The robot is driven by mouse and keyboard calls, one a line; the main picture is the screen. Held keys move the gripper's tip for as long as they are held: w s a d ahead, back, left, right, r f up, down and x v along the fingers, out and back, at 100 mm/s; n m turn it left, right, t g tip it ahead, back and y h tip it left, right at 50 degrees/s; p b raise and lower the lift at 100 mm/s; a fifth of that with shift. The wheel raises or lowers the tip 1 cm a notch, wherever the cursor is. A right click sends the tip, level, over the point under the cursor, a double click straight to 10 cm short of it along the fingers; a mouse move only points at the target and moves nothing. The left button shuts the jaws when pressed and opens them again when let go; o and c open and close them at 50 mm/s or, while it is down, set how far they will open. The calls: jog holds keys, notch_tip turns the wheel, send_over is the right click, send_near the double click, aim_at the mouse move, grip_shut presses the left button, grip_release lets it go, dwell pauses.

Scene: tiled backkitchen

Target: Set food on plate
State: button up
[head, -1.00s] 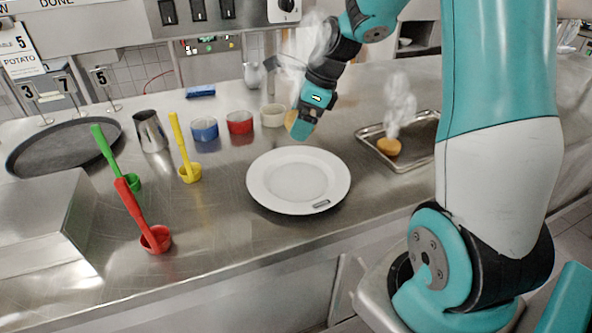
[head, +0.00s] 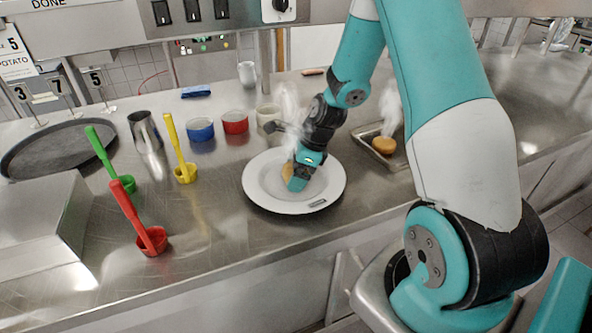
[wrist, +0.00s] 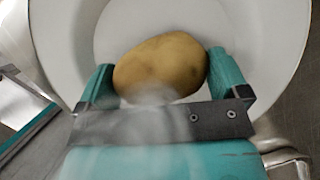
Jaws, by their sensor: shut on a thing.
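A white round plate (head: 262,198) lies on the steel counter in front of me. My gripper (head: 293,178) is over the plate's middle, pointing down. It is shut on a tan, potato-like food piece (head: 286,171), mostly hidden by the fingers in the head view. In the wrist view the food piece (wrist: 160,66) sits between the two teal fingers, with the white plate (wrist: 75,30) behind it. I cannot tell whether the food touches the plate. A second tan food piece (head: 384,145) lies in a metal tray (head: 402,163) to the right, with steam above it.
Blue, red and cream small bowls (head: 235,122) stand behind the plate. A metal pitcher (head: 145,131), a yellow-handled ladle (head: 183,160), a green one (head: 117,170) and a red one (head: 144,230) stand to the left. A dark round tray (head: 60,148) lies at far left.

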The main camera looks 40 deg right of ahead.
jog(key=shift+f, duration=0.1)
jog(key=o, duration=0.6)
jog(key=shift+o, duration=0.2)
jog(key=v, duration=1.2)
jog(key=s+a+r+n+g, duration=0.1)
jog(key=s+a+r+n, duration=0.25)
jog(key=a+n, duration=0.45)
jog(key=s+a+r+n, duration=0.2)
jog(key=a+r+n, duration=0.2)
jog(key=a+n, duration=0.35)
jog(key=s+a+r+n+g, duration=0.1)
jog(key=s+a+n, duration=0.4)
jog(key=s+n, duration=0.2)
jog(key=s+a+r+n, duration=0.2)
jog(key=s+a+n, duration=0.3)
jog(key=n, duration=0.5)
jog(key=shift+s+a+g+y, duration=0.35)
jog(key=shift+s+g+y, duration=0.05)
jog(key=shift+s, duration=0.6)
jog(key=shift+n, duration=0.25)
